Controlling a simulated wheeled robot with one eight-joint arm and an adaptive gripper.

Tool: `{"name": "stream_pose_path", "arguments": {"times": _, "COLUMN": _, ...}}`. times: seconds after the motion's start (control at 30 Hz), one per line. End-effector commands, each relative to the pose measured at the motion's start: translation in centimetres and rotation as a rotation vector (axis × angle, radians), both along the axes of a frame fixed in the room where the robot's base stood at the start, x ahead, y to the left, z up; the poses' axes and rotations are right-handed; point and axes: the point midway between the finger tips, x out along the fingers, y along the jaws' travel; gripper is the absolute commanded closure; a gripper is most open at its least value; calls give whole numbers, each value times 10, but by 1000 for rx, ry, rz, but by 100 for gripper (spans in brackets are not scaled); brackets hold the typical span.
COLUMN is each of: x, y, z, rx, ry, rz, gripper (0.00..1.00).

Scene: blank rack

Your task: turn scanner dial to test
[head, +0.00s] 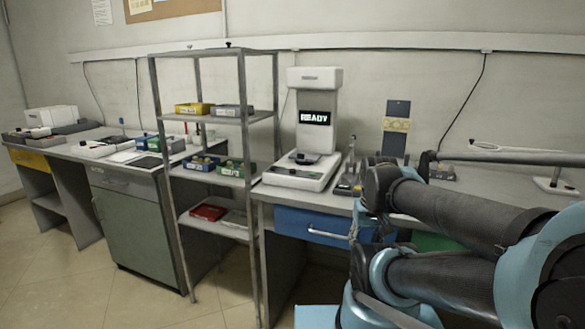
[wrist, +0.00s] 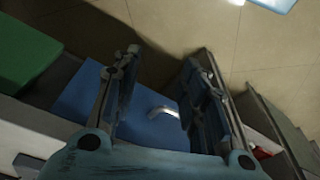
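The scanner (head: 318,87) is a white upright machine on the bench in the head view, with a dark screen (head: 315,118) reading READY. Its white base (head: 292,179) carries a dark item in the middle. I cannot make out the dial or its setting; the scanner does not show in the wrist view. My gripper (wrist: 160,95) is open and empty in the wrist view, its two fingers wide apart. It points down in front of the bench, over the blue drawer front and its handle (wrist: 163,108). In the head view my arm hides part of the bench to the scanner's right.
An open metal rack (head: 241,90) with small bins stands left of the scanner. A blue drawer (head: 310,225) is under the bench, with a green one (head: 435,241) to its right. A dark upright board (head: 397,112) stands right of the scanner. Floor is clear at front left.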

Motion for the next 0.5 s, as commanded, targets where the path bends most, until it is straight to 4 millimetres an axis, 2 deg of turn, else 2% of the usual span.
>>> {"name": "stream_pose_path", "arguments": {"times": 0.07, "x": -5, "y": 1, "z": 7, "rx": -2, "ry": -6, "rz": 16, "gripper": 57}}
{"name": "stream_pose_path", "arguments": {"times": 0.17, "x": 6, "y": 4, "z": 24, "rx": -10, "ry": 0, "rz": 68, "gripper": 57}}
{"name": "stream_pose_path", "arguments": {"times": 0.27, "x": 25, "y": 9, "z": 51, "rx": -22, "ry": 9, "rz": 158, "gripper": 57}}
{"name": "stream_pose_path", "arguments": {"times": 0.5, "x": 85, "y": 34, "z": 125, "rx": -59, "ry": 38, "rz": 446, "gripper": 57}}
